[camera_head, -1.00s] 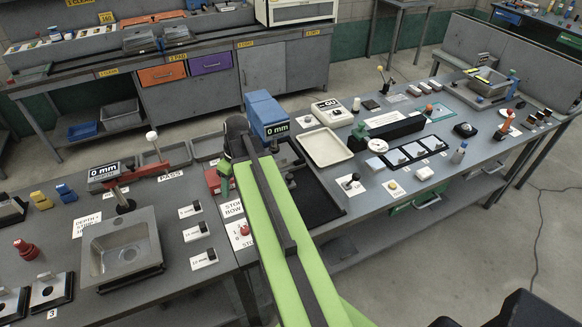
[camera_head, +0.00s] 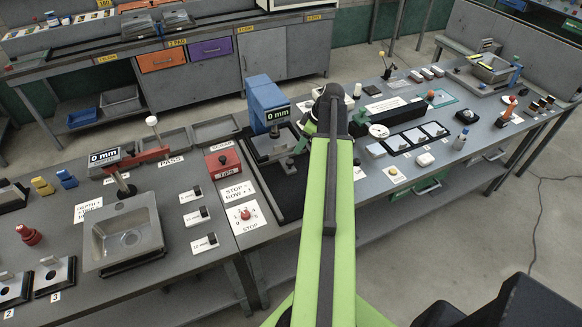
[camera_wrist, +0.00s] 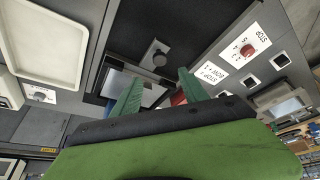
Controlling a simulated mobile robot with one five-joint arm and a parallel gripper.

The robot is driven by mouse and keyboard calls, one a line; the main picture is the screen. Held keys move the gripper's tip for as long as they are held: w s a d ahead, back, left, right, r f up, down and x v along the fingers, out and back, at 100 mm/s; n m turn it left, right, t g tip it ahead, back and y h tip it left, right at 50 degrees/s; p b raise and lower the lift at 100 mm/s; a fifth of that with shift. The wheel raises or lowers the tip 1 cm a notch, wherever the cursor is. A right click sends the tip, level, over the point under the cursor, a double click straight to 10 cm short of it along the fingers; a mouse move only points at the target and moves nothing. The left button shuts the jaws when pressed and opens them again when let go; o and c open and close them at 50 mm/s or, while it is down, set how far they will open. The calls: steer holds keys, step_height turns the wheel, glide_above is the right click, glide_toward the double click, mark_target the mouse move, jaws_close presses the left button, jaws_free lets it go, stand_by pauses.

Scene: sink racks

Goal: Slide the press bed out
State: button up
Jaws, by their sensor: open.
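The press (camera_head: 268,103) is a blue column with a "0 mm" display, standing at the back of a black mat (camera_head: 285,193). Its grey metal bed (camera_head: 272,146) lies at the foot of the column; the bed also shows partly in the wrist view (camera_wrist: 122,82). A dark round knob on a grey plate (camera_wrist: 157,56) stands at the bed's front side. My gripper (camera_head: 303,141) is beside the bed, on its right. In the wrist view my green fingers (camera_wrist: 158,92) are spread apart with nothing between them, and the knob appears beyond their tips. Finger height over the bed is unclear.
A red box (camera_head: 223,160) and a white stop panel with a red button (camera_head: 246,214) stand left of the mat. A white tray (camera_wrist: 45,40) lies on the other side, mostly hidden by my arm in the head view. The mat's front is clear.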

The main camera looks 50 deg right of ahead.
mark_target(290, 161)
steer(key=b+x, duration=0.8)
steer(key=x, duration=0.3)
steer(key=shift+f+b, duration=0.1)
steer(key=shift+b, duration=0.3)
jaws_close()
stand_by(0.7)
